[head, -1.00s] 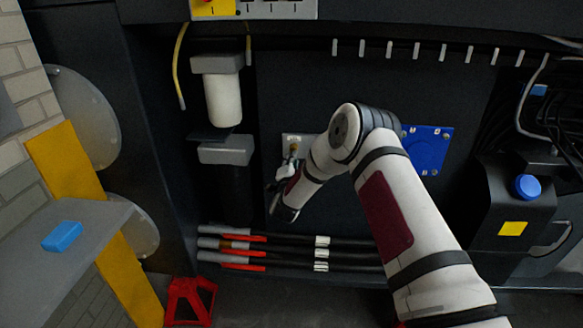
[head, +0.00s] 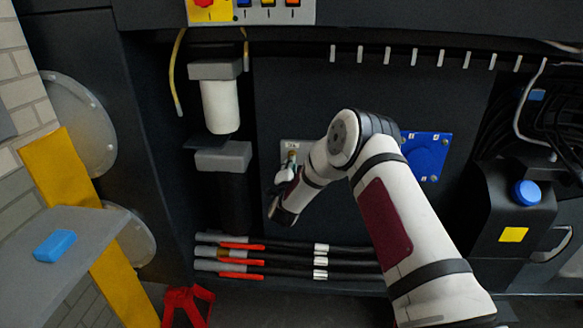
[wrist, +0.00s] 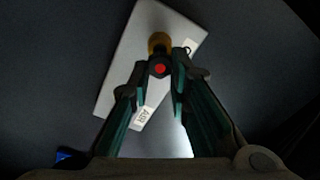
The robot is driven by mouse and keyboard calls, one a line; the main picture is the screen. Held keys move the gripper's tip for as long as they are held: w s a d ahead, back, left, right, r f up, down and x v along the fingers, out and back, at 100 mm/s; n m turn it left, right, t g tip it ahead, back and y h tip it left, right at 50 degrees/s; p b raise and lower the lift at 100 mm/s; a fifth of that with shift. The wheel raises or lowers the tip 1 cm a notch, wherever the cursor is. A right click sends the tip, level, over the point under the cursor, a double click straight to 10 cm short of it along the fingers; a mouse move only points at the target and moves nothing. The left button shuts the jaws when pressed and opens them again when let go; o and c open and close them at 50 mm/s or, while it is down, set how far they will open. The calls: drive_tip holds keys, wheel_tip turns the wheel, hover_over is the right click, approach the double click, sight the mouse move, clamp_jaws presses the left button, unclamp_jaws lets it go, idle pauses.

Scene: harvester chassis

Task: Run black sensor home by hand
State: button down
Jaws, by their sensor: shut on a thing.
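The black sensor (wrist: 160,68), with a red dot at its centre, is between my gripper's fingertips in the wrist view. My gripper (wrist: 161,78) is shut on it. Just beyond it is a brass fitting (wrist: 158,40) on a pale grey plate (wrist: 118,82) with small white labels. The sensor overlaps the fitting's near edge in this view, and I cannot tell whether they are threaded together. In the head view my gripper (head: 286,176) is in front of the plate (head: 290,146) on the dark chassis wall, and the sensor cannot be made out there.
A white filter canister (head: 220,106) is left of the plate. A blue plate (head: 425,155) is to the right, behind my arm. Black hoses with red sleeves (head: 240,246) run below. A grey shelf (head: 85,232) with a blue block (head: 55,246) is at left.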

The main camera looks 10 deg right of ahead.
drive_tip(key=shift+b+x, duration=0.85)
drive_tip(key=shift+x, duration=0.55)
drive_tip(key=shift+s+a+f, duration=0.1)
drive_tip(key=shift+s+f, duration=0.05)
drive_tip(key=shift+s, duration=0.05)
idle(0.8)
drive_tip(key=m, duration=0.5)
drive_tip(key=shift+w+f+m, duration=0.1)
drive_tip(key=shift+m, duration=0.3)
drive_tip(key=m, duration=0.6)
drive_tip(key=shift+w+f+p, duration=0.1)
drive_tip(key=shift+p, duration=0.2)
drive_tip(key=c, duration=1.4)
unclamp_jaws()
drive_tip(key=shift+c, duration=0.3)
drive_tip(key=shift+c, duration=1)
